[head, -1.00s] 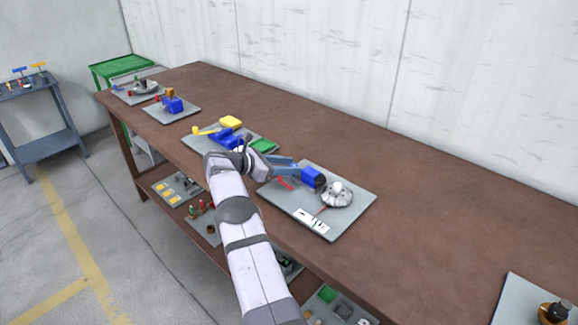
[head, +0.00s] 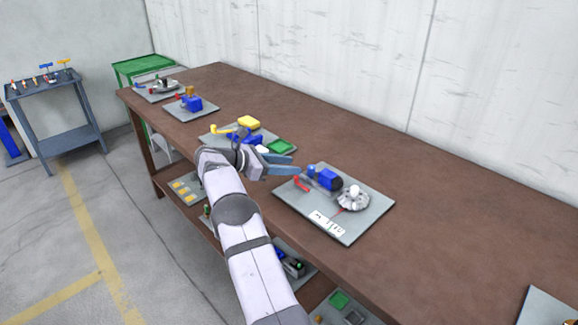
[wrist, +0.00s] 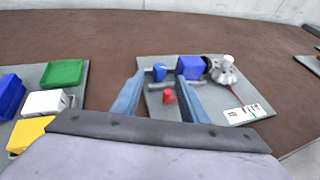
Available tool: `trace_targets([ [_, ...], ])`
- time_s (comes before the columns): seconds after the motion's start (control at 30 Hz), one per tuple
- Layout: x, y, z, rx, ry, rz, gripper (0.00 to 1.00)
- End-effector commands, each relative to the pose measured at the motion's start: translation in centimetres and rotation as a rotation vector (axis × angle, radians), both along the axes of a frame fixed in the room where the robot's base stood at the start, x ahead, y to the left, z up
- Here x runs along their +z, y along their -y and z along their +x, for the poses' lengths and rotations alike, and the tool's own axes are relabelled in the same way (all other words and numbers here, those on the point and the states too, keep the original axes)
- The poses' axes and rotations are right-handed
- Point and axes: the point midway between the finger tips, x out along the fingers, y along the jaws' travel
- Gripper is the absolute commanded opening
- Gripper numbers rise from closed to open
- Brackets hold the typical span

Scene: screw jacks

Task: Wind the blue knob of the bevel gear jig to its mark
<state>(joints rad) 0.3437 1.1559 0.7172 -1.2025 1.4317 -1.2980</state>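The bevel gear jig sits on a grey plate (head: 365,222) on the bench. It has a blue block (head: 325,179), a blue knob (head: 311,170) on a shaft at the block's left, and a silver bevel gear (head: 352,201) with a white top. A red line points from the gear to a white marked card (wrist: 243,113); the marks are too small to read. My gripper (head: 292,166) is open and empty, left of the knob and apart from it. In the wrist view the blue knob (wrist: 160,73) shows between the two blue fingers, beyond their tips.
A small red part (wrist: 169,96) stands near the knob on the plate. Another plate (head: 210,138) with blue, yellow, white and green parts lies left of my gripper. More jigs stand farther along the bench.

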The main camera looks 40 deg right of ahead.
Motion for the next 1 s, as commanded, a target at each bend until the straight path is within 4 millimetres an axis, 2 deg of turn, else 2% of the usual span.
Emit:
trace_targets([
  [0.17,0.9,1.3,-1.1,-0.026,0.001,0.0,0.4],
  [0.27,2.8,3.7,-3.4,-0.08,0.006,-0.003,0.4],
  [0.37,5.9,7.2,-7.1,-0.159,0.022,-0.01,0.4],
  [0.5,10.6,12.0,-13.8,-0.288,0.044,-0.023,0.4],
  [0.63,13.1,14.8,-20.5,-0.429,0.088,0.029,0.4],
  [0.7,13.1,15.3,-23.8,-0.512,0.152,0.106,0.4],
  [0.8,11.5,15.0,-25.7,-0.592,0.272,0.228,0.4],
  [0.9,9.5,13.9,-25.6,-0.663,0.431,0.344,0.4],
  [1.0,7.2,12.2,-23.3,-0.729,0.618,0.462,0.4],
])
